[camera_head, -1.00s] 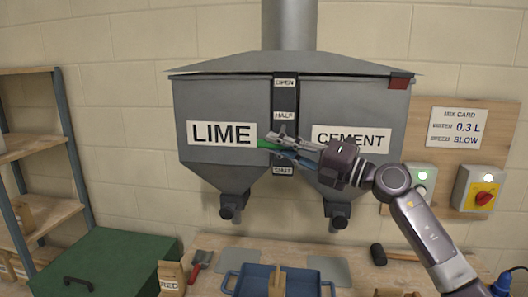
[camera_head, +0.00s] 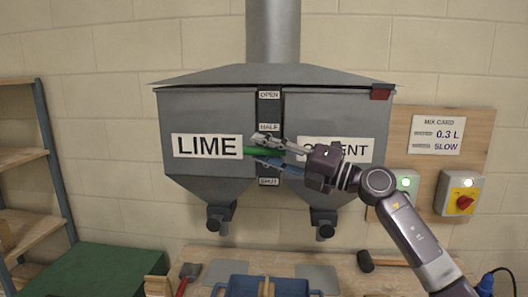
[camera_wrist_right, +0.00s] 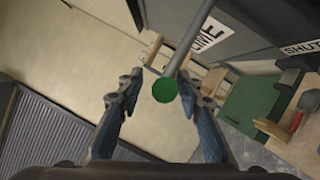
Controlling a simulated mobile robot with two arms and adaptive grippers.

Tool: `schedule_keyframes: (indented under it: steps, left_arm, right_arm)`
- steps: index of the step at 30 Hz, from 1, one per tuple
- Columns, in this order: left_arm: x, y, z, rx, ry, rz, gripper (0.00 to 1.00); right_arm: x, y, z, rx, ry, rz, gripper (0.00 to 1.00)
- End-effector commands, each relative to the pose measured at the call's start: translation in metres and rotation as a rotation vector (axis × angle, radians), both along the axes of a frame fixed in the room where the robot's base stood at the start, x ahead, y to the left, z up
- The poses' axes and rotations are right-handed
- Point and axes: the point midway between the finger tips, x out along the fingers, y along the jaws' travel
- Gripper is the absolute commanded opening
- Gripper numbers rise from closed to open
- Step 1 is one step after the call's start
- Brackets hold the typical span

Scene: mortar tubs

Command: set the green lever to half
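The green lever (camera_head: 250,152) sticks out at the dark slot between the LIME (camera_head: 207,147) and CEMENT (camera_head: 350,152) hopper faces. It stands between the HALF label (camera_head: 269,127) and the SHUT label (camera_head: 269,182). My right gripper (camera_head: 266,151) comes from the right, with one finger above the lever and one below. In the right wrist view the lever's round green end (camera_wrist_right: 165,88) shows between the two spread fingers, with visible gaps on both sides. The fingers look open, not closed on it. My left gripper is not in view.
The OPEN label (camera_head: 269,95) tops the slot. Right of the hopper hang a mix card (camera_head: 437,134) and a switch box with a red knob (camera_head: 464,201). Below is a bench with a blue tray (camera_head: 238,280) and a mallet (camera_head: 366,261). A shelf stands at left.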

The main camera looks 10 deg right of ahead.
Motion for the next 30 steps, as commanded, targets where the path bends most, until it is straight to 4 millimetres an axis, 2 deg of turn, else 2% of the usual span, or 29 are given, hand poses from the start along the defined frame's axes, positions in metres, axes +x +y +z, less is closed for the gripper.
schedule_keyframes:
  steps: [6, 10, 21, 25, 30]
  left_arm:
    - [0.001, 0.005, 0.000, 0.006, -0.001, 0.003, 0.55]
    - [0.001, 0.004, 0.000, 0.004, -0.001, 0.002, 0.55]
    - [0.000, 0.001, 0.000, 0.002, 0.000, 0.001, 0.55]
    - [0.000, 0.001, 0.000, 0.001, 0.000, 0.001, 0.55]
    - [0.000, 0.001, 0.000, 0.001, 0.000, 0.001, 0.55]
  right_arm:
    - [0.000, 0.000, -0.003, 0.000, 0.005, 0.001, 0.33]
    - [-0.006, -0.009, -0.006, 0.000, 0.008, 0.001, 0.33]
    - [-0.052, -0.067, -0.019, -0.003, 0.008, -0.001, 0.33]
    - [-0.065, -0.082, -0.021, -0.002, 0.006, -0.001, 0.33]
    - [-0.073, -0.092, -0.022, -0.001, 0.004, 0.000, 0.33]
